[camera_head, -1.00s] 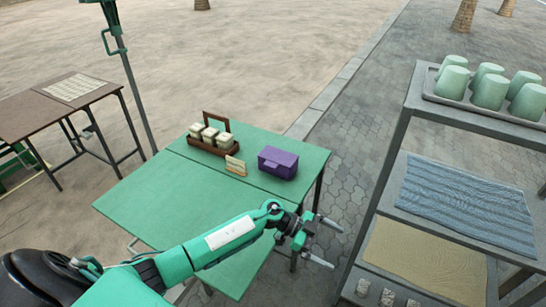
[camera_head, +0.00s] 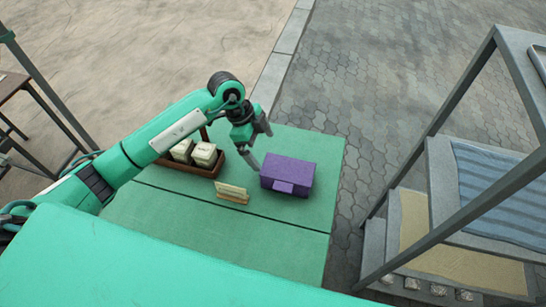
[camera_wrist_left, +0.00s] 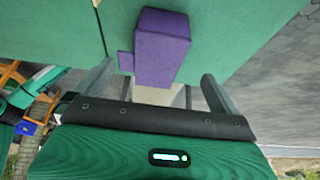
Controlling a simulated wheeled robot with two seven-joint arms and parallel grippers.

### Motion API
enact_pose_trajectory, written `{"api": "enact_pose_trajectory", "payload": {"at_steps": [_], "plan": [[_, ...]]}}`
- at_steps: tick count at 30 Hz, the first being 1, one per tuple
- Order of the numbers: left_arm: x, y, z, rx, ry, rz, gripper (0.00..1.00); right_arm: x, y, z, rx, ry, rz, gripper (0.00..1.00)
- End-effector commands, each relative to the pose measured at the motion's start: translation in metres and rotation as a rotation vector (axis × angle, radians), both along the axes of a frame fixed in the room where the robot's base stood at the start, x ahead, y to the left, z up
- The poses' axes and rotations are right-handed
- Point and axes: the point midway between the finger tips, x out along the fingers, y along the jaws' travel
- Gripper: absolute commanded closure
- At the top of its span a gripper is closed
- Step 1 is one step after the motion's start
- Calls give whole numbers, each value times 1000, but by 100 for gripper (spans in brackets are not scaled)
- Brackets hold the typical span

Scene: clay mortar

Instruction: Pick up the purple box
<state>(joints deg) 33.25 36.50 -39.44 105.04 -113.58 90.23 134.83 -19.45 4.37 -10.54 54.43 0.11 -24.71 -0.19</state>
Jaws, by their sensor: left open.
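The purple box (camera_head: 287,174) sits on the green table (camera_head: 270,240), near its right edge. It has a small tab on its front. My left gripper (camera_head: 258,145) is open and empty, just above and behind the box's left side in the head view. In the left wrist view the box (camera_wrist_left: 160,45) lies ahead, between the lines of the two open fingers (camera_wrist_left: 158,88). I cannot tell whether a finger touches it. My right gripper is not in view.
A brown wooden caddy (camera_head: 212,170) with pale blocks stands left of the box, partly behind my arm. A small cream card on a stand (camera_head: 232,193) is in front of it. A grey shelf rack (camera_head: 440,130) stands at the right. The table's front is clear.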

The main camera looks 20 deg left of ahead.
Motion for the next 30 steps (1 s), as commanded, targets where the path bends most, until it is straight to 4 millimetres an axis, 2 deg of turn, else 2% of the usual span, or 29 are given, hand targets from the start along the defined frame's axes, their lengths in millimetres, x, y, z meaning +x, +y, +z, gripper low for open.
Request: {"api": "enact_pose_trajectory", "payload": {"at_steps": [3,9,14,20,24,30], "plan": [[-1,-4,-10,10,3,4,0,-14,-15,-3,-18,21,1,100],[-1,-20,-47,8,4,4,0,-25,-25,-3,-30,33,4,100],[-1,-29,-70,8,2,5,0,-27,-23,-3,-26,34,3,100],[-1,-34,-82,7,2,4,0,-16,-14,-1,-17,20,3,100],[-1,-43,-100,7,3,3,0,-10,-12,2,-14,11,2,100],[-1,-52,-123,8,1,3,0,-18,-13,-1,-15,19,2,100]]}}
